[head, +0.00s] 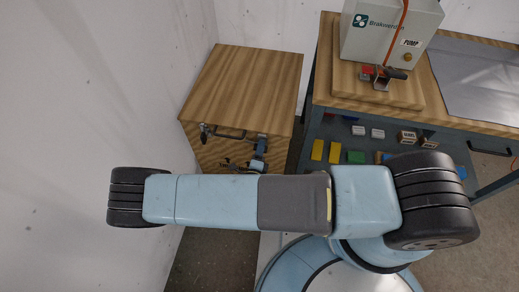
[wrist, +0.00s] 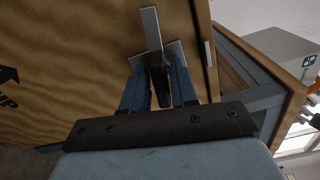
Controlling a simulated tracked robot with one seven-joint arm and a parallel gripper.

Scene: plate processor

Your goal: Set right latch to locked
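A wooden crate (head: 245,80) stands on the floor against the white wall. Its front has a left latch (head: 204,132) and a right latch (head: 260,145). In the wrist view the right latch shows as a pale metal plate (wrist: 150,25) with a dark handle (wrist: 159,72). My gripper (wrist: 160,70) has one blue finger on each side of this handle, and I see no clear gap between them. In the head view my arm hides most of the gripper and the crate's lower front.
A workbench (head: 320,75) stands to the right, close beside the crate, with a pump box (head: 380,40) on it. A shelf below holds several small coloured blocks (head: 334,153). The white wall (head: 100,80) is close on the left.

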